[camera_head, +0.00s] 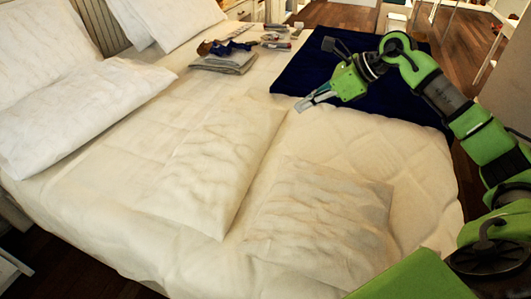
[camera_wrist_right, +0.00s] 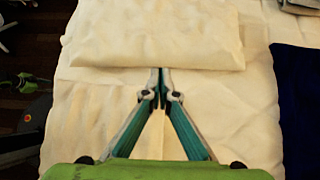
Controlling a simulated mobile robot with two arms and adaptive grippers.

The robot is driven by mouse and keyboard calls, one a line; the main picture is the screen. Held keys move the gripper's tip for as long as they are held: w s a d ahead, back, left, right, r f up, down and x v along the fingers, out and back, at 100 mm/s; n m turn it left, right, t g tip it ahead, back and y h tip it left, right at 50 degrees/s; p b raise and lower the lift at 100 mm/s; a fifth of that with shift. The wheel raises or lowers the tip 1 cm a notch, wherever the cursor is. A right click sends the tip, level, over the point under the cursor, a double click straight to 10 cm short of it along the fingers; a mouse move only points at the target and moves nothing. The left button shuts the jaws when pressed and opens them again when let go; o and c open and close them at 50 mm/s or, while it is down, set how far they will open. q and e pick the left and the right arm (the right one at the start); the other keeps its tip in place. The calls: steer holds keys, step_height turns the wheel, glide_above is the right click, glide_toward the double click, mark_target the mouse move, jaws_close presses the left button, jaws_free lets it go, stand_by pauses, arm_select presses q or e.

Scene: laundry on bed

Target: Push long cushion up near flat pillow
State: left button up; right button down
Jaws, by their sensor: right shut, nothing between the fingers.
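The long cushion, a cream, wrinkled one (camera_head: 215,160), lies across the middle of the bed; it appears to be the cushion ahead of my fingertips in the right wrist view (camera_wrist_right: 150,38). A white pillow (camera_head: 80,115) lies flat to its left; it may be the flat pillow, but I cannot tell for certain. My right gripper (camera_head: 303,105) is shut and empty, beyond the cushion's far right end in the head view. In the wrist view its fingertips (camera_wrist_right: 160,88) are just short of the cushion's near edge; I cannot tell whether they touch. My left gripper is not seen.
Another wrinkled cream cushion (camera_head: 320,215) lies at the near right of the bed. A dark blue cloth (camera_head: 305,72) covers the far right. Folded grey cloth (camera_head: 225,62) and small items lie at the back. More white pillows (camera_head: 180,18) are at the headboard.

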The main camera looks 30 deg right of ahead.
mark_target(258, 151)
steer(key=f+b, duration=0.5)
steer(key=f, duration=0.1)
steer(key=f+b, duration=0.5)
steer(key=f, duration=0.1)
steer(key=shift+w+d, duration=0.15)
steer(key=shift+w, duration=0.05)
steer(key=shift+f+b, duration=0.25)
steer(key=shift+b, duration=0.2)
steer(key=shift+w+f, duration=0.1)
steer(key=shift+w+a+f, duration=0.15)
steer(key=shift+a+f, duration=0.05)
steer(key=shift+a, duration=0.1)
steer(key=x, duration=0.3)
steer(key=r+x, duration=0.1)
steer(key=x, duration=0.3)
steer(key=w+a+x, duration=0.1)
steer(key=x, duration=0.3)
steer(key=shift+w+r, duration=0.15)
steer(key=shift+r, duration=0.1)
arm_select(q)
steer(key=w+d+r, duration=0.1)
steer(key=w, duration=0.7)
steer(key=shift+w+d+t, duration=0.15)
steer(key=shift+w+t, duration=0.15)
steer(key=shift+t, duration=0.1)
arm_select(e)
steer(key=shift+w+a, duration=0.3)
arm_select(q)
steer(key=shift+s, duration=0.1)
